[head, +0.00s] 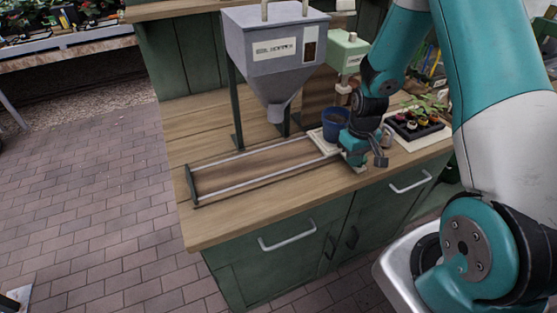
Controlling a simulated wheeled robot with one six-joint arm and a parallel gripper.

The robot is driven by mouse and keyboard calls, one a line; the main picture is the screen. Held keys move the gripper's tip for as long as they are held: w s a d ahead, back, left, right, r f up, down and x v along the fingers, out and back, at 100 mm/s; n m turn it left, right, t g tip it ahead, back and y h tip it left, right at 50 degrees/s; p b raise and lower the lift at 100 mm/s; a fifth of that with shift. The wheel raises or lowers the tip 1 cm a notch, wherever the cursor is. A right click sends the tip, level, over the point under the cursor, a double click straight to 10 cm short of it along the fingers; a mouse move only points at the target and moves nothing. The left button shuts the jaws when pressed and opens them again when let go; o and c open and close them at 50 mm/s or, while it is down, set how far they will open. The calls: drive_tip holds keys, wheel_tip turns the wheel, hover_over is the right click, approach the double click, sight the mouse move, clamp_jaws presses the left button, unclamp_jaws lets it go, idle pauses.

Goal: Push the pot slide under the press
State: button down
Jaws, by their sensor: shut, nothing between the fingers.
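The pot slide (316,132) is a pale plate on two metal rails (262,180) along the wooden bench top. It is at the right part of the rails, with a dark blue pot (334,120) of soil on it. The press (348,52) is a pale green machine behind the pot; its lower end is close above or behind the pot, and I cannot tell if they line up. My gripper (380,160) is shut and empty, low at the right end of the rails, in front of the pot. It hides part of the slide; contact cannot be told.
A grey soil hopper (275,50) on dark legs stands behind the rails, left of the press. A black tray of small plants (414,127) is on the right. The left part of the rails is clear. Drawer handles (288,236) stick out from the green cabinet front.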

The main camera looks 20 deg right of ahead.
drive_tip(key=r+p, duration=0.1)
drive_tip(key=a+r+p, duration=0.1)
drive_tip(key=r, duration=0.1)
drive_tip(key=r+p, duration=0.2)
drive_tip(key=shift+a, duration=0.4)
drive_tip(key=s+a+r+n+y, duration=0.2)
drive_tip(key=s+a+r+n, duration=0.15)
drive_tip(key=a+r, duration=1.3)
drive_tip(key=s+a+r+n, duration=0.1)
drive_tip(key=s+a+r, duration=0.1)
drive_tip(key=s, duration=0.3)
drive_tip(key=s+a+r+n+y+b, duration=0.1)
drive_tip(key=s+a+r, duration=0.2)
drive_tip(key=s, duration=0.2)
drive_tip(key=s+a+r+n+y, duration=0.1)
drive_tip(key=s+a+r, duration=0.1)
drive_tip(key=s, duration=0.3)
drive_tip(key=shift+a+r, duration=0.35)
drive_tip(key=shift+a, duration=0.35)
